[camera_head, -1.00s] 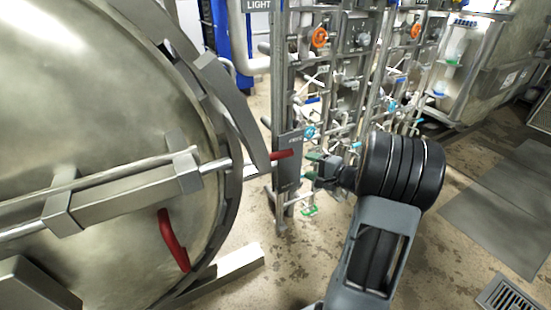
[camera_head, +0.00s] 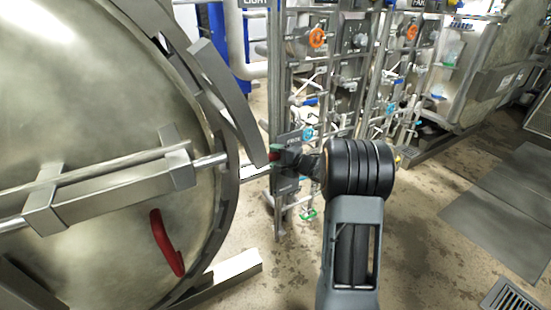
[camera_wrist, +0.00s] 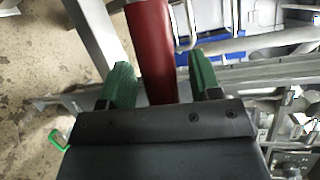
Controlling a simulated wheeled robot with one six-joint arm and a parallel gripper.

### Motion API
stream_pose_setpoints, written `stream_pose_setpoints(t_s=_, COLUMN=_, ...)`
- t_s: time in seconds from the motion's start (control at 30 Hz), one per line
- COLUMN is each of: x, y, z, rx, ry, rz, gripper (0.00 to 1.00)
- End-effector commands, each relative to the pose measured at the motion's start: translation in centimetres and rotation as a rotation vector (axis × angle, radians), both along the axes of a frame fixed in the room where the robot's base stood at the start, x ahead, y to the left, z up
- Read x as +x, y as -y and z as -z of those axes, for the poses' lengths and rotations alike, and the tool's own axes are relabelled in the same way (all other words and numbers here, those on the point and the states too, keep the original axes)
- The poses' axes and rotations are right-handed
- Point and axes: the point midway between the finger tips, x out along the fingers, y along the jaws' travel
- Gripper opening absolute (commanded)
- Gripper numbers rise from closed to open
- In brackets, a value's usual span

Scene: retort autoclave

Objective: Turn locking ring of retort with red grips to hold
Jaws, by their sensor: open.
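The retort door (camera_head: 90,90) is a large domed steel disc on the left. The locking ring (camera_head: 226,160) runs around its edge. One red grip (camera_head: 274,155) sticks out at the ring's right side, mostly hidden behind my gripper. In the wrist view this red grip (camera_wrist: 149,40) runs down between the two green fingers. My gripper (camera_wrist: 162,82) is open around it, with a visible gap beside the right finger. In the head view my gripper (camera_head: 277,168) is at the ring's right edge.
A red curved handle (camera_head: 167,243) sits on the lower door face. A steel bar with brackets (camera_head: 110,190) crosses the door. A pipe and valve rack (camera_head: 335,70) stands close behind my gripper.

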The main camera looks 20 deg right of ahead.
Motion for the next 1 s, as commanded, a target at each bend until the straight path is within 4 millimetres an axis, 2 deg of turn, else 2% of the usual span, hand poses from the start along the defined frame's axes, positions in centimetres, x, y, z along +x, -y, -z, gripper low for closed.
stream_pose_setpoints(t_s=0.3, x=0.09, y=-0.05, z=0.03, rx=0.0, ry=0.0, rz=0.0, gripper=0.56)
stream_pose_setpoints(t_s=0.87, x=0.08, y=-0.06, z=0.03, rx=0.0, ry=-0.001, rz=0.0, gripper=0.02)
stream_pose_setpoints(t_s=1.0, x=0.08, y=-0.06, z=0.03, rx=0.0, ry=-0.001, rz=0.0, gripper=0.0)
